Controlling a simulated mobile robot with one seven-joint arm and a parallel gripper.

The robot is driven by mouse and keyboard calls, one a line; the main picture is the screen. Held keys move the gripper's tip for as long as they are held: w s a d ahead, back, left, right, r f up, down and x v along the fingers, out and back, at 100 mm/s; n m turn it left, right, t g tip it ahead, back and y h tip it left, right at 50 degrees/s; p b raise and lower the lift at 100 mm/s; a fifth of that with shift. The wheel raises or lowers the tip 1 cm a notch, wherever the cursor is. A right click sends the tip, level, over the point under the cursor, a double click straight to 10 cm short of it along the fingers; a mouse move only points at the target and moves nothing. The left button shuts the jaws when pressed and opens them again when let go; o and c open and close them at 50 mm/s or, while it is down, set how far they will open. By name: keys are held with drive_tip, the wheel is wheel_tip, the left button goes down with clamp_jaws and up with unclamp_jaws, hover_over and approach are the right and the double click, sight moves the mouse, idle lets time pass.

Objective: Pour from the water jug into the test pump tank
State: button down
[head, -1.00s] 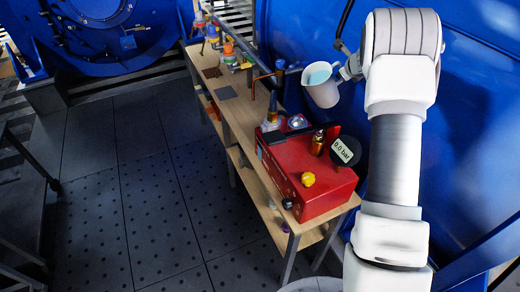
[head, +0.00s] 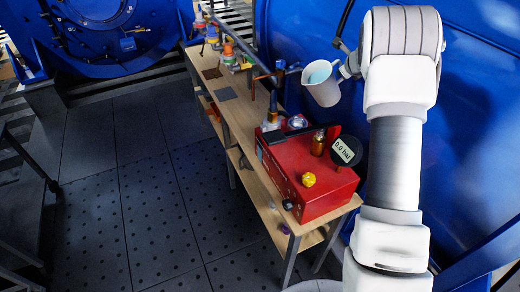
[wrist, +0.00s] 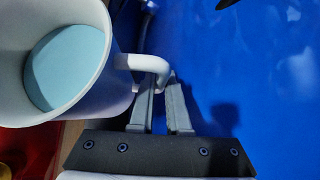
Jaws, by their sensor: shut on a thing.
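The water jug (head: 324,92) is white and open-topped, with pale blue water inside. In the head view it hangs in the air behind and above the red test pump (head: 290,165), tilted slightly. In the wrist view the jug (wrist: 112,98) fills the left side, its water surface visible inside. My gripper (wrist: 163,85) is shut on the jug's handle; in the head view the gripper (head: 345,70) is partly hidden. The test pump sits on the bench. A round silvery fitting (head: 298,122) is on its top at the back; I cannot tell whether it is the tank opening.
A gauge (head: 345,151) reading 0.0 bar, a brass fitting (head: 318,143) and a yellow knob (head: 309,179) are on the pump. A dark lever (head: 268,76) rises behind it. Several coloured parts stand farther along the wooden bench (head: 235,117). A blue machine wall is close behind.

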drive_tip(key=shift+r+b, duration=0.25)
drive_tip(key=shift+b, duration=0.15)
drive_tip(key=shift+r, duration=0.25)
drive_tip(key=shift+r+t+h+b, duration=0.15)
drive_tip(key=shift+t+h+b, duration=0.15)
drive_tip(key=shift+b, duration=0.4)
drive_tip(key=shift+r, duration=0.2)
drive_tip(key=shift+a+r+n+b, duration=0.1)
drive_tip(key=shift+n+b, duration=0.2)
drive_tip(key=shift+b, duration=0.2)
drive_tip(key=shift+r, duration=0.2)
drive_tip(key=shift+s+a+r+n+t+h+b, duration=0.1)
drive_tip(key=shift+r+n+t+h+b, duration=0.2)
drive_tip(key=shift+r+h+b, duration=0.55)
idle(1.0)
drive_tip(key=shift+a+y+b, duration=0.1)
drive_tip(key=shift+y+b, duration=0.15)
drive_tip(key=shift+b, duration=0.4)
drive_tip(key=shift+r, duration=0.15)
